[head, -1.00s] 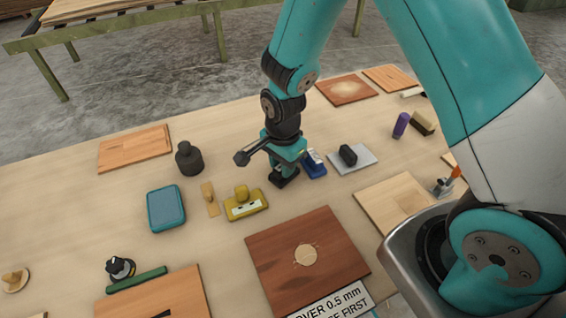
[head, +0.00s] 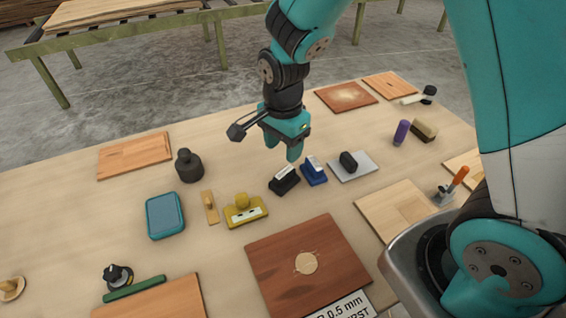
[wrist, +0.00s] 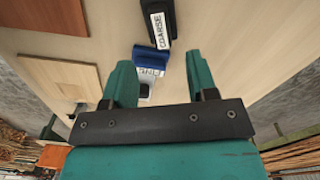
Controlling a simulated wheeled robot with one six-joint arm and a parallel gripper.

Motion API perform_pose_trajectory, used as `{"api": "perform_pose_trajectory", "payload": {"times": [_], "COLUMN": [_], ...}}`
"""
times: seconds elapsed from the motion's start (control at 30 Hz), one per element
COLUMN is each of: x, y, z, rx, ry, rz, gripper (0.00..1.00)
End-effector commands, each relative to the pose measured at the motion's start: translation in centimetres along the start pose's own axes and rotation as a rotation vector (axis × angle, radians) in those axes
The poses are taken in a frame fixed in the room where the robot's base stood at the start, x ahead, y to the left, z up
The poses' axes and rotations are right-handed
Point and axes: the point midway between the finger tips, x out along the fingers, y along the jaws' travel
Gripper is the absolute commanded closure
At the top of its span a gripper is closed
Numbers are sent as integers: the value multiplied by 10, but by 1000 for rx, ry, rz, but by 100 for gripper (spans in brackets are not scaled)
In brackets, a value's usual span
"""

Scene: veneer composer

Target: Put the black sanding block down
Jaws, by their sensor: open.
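The black sanding block (head: 284,181) rests on the bench, just left of a blue block (head: 314,172) of similar shape. In the wrist view the black block (wrist: 158,22) carries a label reading COARSE, and the blue block (wrist: 150,60) lies beside it, partly behind my fingers. My gripper (head: 291,151) is above and behind the two blocks in the head view, apart from the black one. Its fingers are spread with nothing between them, as the wrist view (wrist: 160,77) also shows.
A yellow block (head: 245,212) and a wooden piece (head: 210,207) lie to the left. A grey plate (head: 368,169) with a dark block (head: 348,160) is at right. A dark brown panel (head: 275,265) lies in front.

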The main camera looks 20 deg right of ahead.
Motion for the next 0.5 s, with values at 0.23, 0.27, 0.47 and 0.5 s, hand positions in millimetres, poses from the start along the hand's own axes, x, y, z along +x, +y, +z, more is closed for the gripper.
{"api": "perform_pose_trajectory", "payload": {"times": [0.23,0.27,0.47,0.5], "x": [-34,-37,-81,-94], "y": [0,0,29,40], "z": [0,1,27,36], "rx": [-3,-13,-399,-540], "ry": [-1,-3,-75,-94], "rz": [-3,-4,-69,-98], "gripper": [47,47,47,47]}}
